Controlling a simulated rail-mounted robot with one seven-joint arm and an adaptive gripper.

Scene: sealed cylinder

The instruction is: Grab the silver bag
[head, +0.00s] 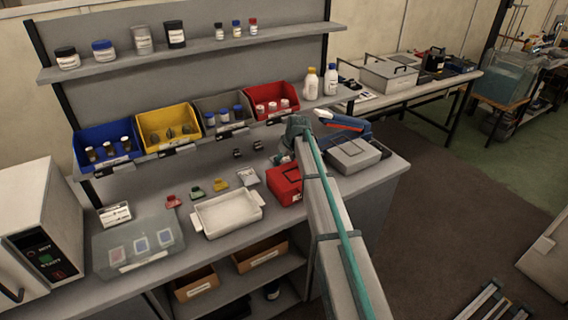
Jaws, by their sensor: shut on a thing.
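A small silver bag (248,177) with a pale label shows on the workbench, between the white tray and the red box. It looks flat, and no finger is visible touching it. My arm reaches up from the bottom right to a teal and grey joint above the back of the bench, right of the bag. My gripper's fingers cannot be made out; the arm hides that area, so I cannot see what is between them.
A white tray (207,221) lies left of the bag, and a red box (272,180) lies to its right. Small red, green and yellow items lie behind the tray. Blue (84,140), yellow, grey and red bins line the back. A grey case (357,158) stands right of my arm.

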